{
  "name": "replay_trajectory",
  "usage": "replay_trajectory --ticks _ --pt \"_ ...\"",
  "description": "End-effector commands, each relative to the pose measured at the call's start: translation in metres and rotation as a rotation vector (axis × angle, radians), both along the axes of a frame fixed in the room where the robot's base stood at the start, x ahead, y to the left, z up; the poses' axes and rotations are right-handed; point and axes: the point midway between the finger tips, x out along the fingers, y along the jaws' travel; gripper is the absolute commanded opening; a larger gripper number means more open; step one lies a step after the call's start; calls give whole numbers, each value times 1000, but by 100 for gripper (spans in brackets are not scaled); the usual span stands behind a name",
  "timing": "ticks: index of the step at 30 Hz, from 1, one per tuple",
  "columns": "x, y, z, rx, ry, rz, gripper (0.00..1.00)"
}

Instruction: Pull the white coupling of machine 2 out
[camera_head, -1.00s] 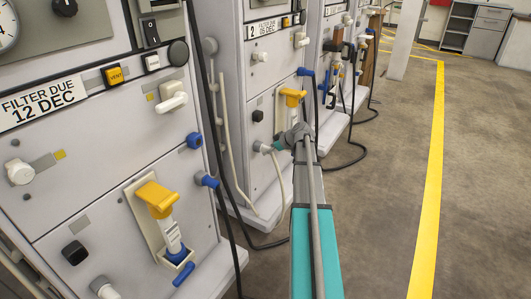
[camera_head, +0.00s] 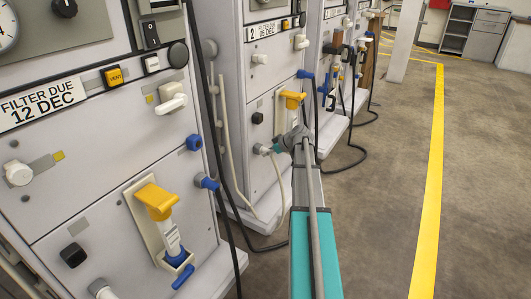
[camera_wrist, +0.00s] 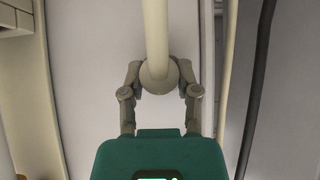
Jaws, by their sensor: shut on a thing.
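Machine 2 (camera_head: 233,100), labelled "2 06 DEC", stands behind the nearest machine. In the head view its small white coupling (camera_head: 260,149) shows low on the front, at the tip of my gripper (camera_head: 272,149). In the wrist view the two fingers of my gripper (camera_wrist: 158,78) are closed on the sides of the coupling's pale round body (camera_wrist: 158,83). A pale hose (camera_wrist: 155,30) runs from it toward the top of the picture. My fingers and the small scale hide the joint, so I cannot tell whether the coupling is still seated in its port.
The nearest machine (camera_head: 95,215), labelled "FILTER DUE 12 DEC", stands at left with a yellow-handled fitting (camera_head: 158,200) and blue knobs sticking out. A black cable (camera_head: 213,120) hangs between the machines. The floor (camera_head: 385,220) at right is open, with a yellow line (camera_head: 432,180).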

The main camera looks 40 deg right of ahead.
Motion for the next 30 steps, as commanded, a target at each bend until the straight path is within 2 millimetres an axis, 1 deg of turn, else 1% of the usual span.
replay_trajectory --ticks 11,30 --pt "-1 0 0 0 0 0 0" --pt "-14 -6 0 0 0 0 0"
